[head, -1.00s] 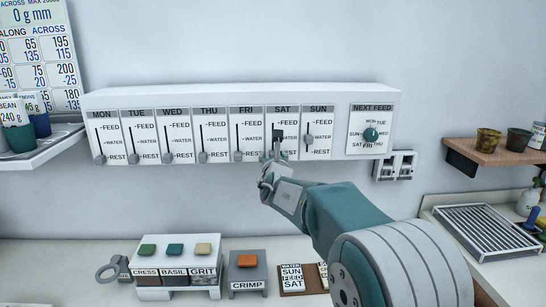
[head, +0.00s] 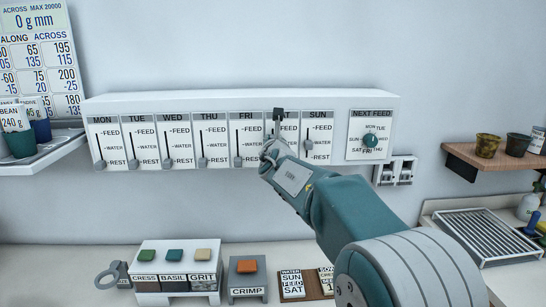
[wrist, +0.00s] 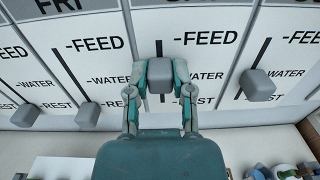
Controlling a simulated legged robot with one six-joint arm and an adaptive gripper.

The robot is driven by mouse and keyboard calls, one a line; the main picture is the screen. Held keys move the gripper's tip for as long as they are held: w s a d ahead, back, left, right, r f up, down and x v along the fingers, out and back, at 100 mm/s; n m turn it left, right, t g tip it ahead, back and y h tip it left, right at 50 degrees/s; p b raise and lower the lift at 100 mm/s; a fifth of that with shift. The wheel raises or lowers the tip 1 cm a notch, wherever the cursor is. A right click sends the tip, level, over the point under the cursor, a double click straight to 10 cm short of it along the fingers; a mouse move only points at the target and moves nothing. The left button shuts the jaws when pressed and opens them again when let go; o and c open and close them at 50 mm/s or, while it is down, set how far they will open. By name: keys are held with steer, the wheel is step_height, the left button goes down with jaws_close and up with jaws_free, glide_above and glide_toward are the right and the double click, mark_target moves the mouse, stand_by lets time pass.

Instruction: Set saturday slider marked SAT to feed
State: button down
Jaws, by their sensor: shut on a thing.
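The white slider panel (head: 244,99) is on the wall, with a column for each day. My gripper (head: 278,119) is in front of the SAT column and hides its heading and most of its slot in the head view. In the wrist view my gripper (wrist: 160,76) is shut on the grey SAT slider knob (wrist: 160,75), one finger on each side. A short stretch of dark slot shows above the knob. The knob appears to be between the WATER and FEED marks. The SAT FEED label (wrist: 207,38) is just up and right of it.
The SUN knob (head: 308,145) is close on the right at WATER. The FRI knob (head: 238,161) is on the left at REST. The NEXT FEED dial (head: 370,141) is farther right. Buttons and a card (head: 292,284) are on the counter below.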

mark_target(272, 126)
steer(key=shift+r, duration=1.6)
steer(key=shift+c, duration=2.4)
jaws_free()
steer(key=shift+a, duration=0.1)
steer(key=shift+f, duration=0.1)
steer(key=s, duration=1.1)
steer(key=shift+s, duration=0.4)
